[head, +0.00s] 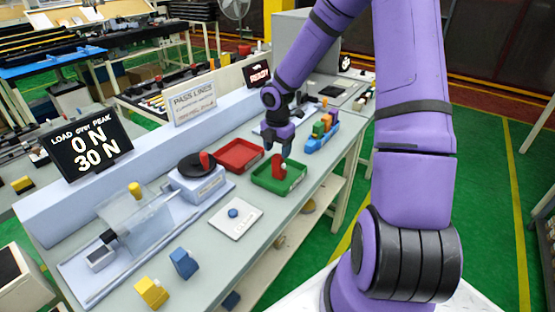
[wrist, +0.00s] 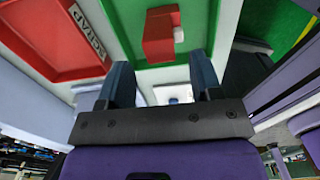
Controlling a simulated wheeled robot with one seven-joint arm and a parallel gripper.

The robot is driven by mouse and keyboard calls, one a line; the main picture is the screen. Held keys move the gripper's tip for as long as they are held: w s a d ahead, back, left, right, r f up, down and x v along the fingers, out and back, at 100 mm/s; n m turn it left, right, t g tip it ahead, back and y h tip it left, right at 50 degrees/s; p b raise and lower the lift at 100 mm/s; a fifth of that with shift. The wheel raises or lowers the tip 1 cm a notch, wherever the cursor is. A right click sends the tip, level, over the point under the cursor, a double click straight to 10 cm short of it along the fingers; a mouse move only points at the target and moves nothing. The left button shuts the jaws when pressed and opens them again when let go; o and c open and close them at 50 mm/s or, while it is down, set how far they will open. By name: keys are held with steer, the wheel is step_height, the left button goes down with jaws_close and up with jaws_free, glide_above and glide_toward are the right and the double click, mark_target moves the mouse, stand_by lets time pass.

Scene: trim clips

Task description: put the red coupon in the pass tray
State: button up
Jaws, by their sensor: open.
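The red coupon (head: 277,166) is inside the green tray (head: 293,184), which I take for the pass tray; its label is not readable. In the wrist view the coupon (wrist: 158,38) is a red block with a small pale tab, on the green tray floor (wrist: 196,20). My gripper (head: 279,148) is above the green tray, close over the coupon. In the wrist view its two fingers (wrist: 161,82) are spread, with nothing between them, and the coupon lies beyond their tips.
A red tray (head: 240,143) lettered scrap in the wrist view (wrist: 60,40) stands left of the green one. A holder with coloured blocks (head: 322,132) is to the right. A turntable device (head: 198,182), white plate (head: 236,224), blue block (head: 184,263) and yellow block (head: 152,292) are nearer.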

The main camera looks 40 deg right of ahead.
step_height(320, 180, up, 6)
steer(key=shift+r, duration=0.1)
steer(key=s+a+r+m+t+h, duration=0.1)
steer(key=s+a+r+m, duration=0.4)
steer(key=r, duration=0.4)
steer(key=s+a+r+m+t+h, duration=0.1)
steer(key=s+a+r+m+h, duration=0.1)
steer(key=s+r+m, duration=0.5)
steer(key=s+a+r+m+t+y, duration=0.1)
steer(key=s+r+m, duration=0.3)
steer(key=s, duration=0.4)
steer(key=s+a+r+m+t+y, duration=0.2)
steer(key=s+a+r+m, duration=0.2)
steer(key=s, duration=0.4)
steer(key=shift+a+r+m, duration=0.15)
steer(key=shift+r+m, duration=0.3)
steer(key=shift+m, duration=0.55)
